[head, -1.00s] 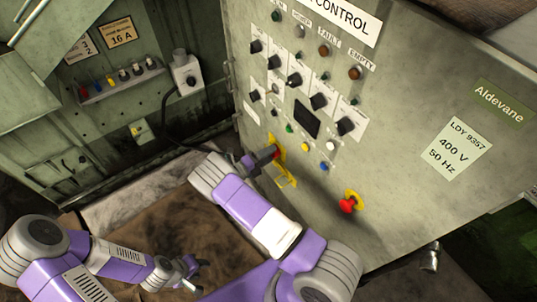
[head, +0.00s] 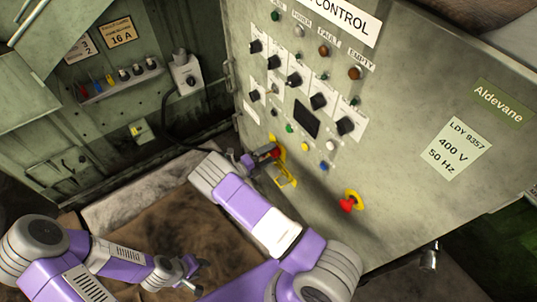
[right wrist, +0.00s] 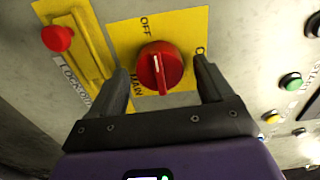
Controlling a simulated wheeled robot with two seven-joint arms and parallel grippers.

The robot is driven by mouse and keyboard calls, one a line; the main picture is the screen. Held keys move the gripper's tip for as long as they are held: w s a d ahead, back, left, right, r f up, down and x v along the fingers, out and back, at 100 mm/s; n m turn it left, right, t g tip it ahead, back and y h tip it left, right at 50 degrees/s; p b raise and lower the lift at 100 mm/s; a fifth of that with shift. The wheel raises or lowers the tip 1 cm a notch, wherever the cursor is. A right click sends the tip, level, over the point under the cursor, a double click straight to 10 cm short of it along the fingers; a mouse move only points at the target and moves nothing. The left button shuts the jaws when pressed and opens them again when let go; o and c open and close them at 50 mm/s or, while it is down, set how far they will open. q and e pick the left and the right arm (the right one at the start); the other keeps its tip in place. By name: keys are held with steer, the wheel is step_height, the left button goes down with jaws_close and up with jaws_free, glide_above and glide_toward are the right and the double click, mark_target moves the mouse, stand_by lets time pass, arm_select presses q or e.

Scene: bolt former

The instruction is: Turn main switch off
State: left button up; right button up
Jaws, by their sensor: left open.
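The main switch is a red round knob (right wrist: 160,68) on a yellow plate (right wrist: 190,30), with OFF lettered at its top. The knob's white mark points down in the right wrist view, away from OFF. My right gripper (right wrist: 163,88) is open, with one finger on each side of the knob and visible gaps. In the head view the red knob (head: 277,152) shows just beyond my right gripper (head: 255,160). My left gripper (head: 195,274) is open and empty, low over the brown floor area, away from the panel.
A yellow lockout bracket (right wrist: 75,55) with a red knob (right wrist: 57,38) sits left of the switch. A red emergency button (head: 347,205) is lower right on the panel. Black selector knobs and a screen (head: 307,119) are above. A black cable hangs at the left.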

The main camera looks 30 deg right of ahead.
steer(key=a, duration=0.7)
steer(key=shift+s+a+p, duration=0.3)
steer(key=shift+p, duration=0.1)
stand_by(0.3)
